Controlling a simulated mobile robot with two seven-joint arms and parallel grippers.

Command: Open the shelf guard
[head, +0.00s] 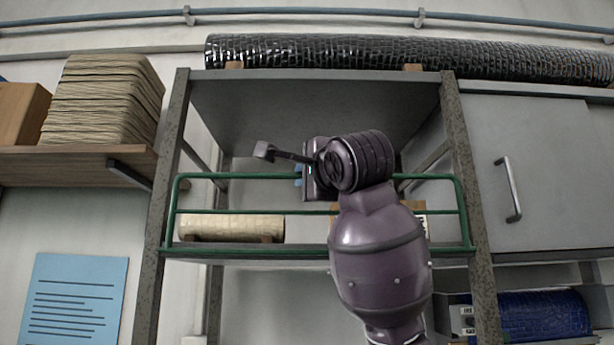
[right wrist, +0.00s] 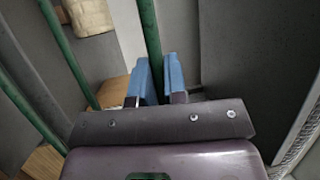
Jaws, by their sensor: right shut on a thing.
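The shelf guard (head: 215,212) is a green frame of thin rails across the front of the grey shelf (head: 300,251). It stands upright at the shelf's front edge. In the head view my right gripper (head: 299,175) is at its top rail, with blue fingertips partly hidden by my wrist. In the right wrist view the blue fingers (right wrist: 162,80) are shut on a green rail (right wrist: 150,35), one on each side. My right arm hides the middle of the guard. My left gripper is not in view.
A beige wrapped bundle (head: 232,227) lies on the shelf behind the guard. A partly hidden brown box (head: 419,207) is behind my arm. A grey cabinet with a handle (head: 509,190) is at right. A wooden shelf (head: 75,165) with stacked sheets (head: 105,100) is at left.

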